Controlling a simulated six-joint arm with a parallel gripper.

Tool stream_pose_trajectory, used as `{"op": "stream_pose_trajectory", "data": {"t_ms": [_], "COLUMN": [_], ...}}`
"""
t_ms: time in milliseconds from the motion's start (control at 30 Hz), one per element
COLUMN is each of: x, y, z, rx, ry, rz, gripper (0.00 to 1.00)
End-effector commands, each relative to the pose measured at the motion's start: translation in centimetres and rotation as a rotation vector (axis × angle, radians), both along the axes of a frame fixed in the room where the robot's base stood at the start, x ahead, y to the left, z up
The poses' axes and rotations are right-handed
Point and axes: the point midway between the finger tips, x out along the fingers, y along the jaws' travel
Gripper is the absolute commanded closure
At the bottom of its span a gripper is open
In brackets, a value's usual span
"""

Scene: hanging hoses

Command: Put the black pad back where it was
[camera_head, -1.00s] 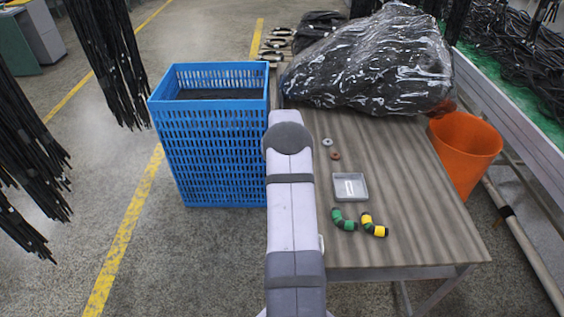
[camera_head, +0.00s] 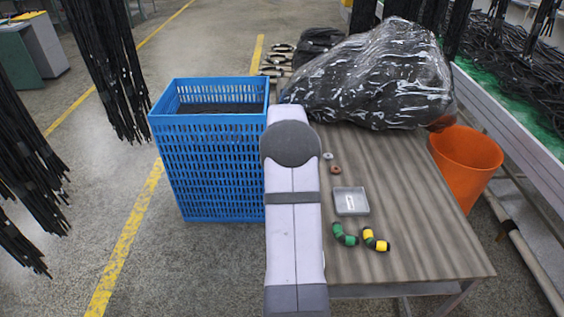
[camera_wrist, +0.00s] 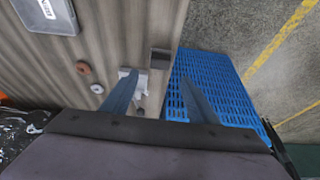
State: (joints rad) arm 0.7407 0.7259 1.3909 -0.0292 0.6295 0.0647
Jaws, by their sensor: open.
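My gripper (camera_wrist: 160,76) shows in the wrist view with its two fingers apart and nothing held between them. A small dark grey block (camera_wrist: 160,58) lies at the table's edge, in line with the gap between the fingers; it may be the black pad, but I cannot tell for sure. A pale grey part (camera_wrist: 132,82) is beside the left finger on the table, partly hidden by it. In the head view my arm hides the gripper and this part of the table.
The wooden table (camera_head: 410,210) holds a shallow grey tray (camera_head: 351,211), a green elbow piece (camera_head: 343,234), a yellow one (camera_head: 375,240), two rings and a black plastic-wrapped bundle (camera_head: 380,75). A blue crate (camera_head: 215,165) stands left; an orange bin (camera_head: 466,165) stands right.

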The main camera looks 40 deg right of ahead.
Motion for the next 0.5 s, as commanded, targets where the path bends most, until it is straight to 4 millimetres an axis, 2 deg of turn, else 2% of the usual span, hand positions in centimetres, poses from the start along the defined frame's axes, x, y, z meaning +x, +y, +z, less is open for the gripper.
{"op": "stream_pose_trajectory", "data": {"t_ms": [200, 500], "x": [-0.7, -0.9], "y": [0.7, 0.9], "z": [2.3, 3.0], "rx": [0.0, 0.001], "ry": [0.0, 0.001], "rz": [0.0, 0.0], "gripper": [0.46, 0.46]}}
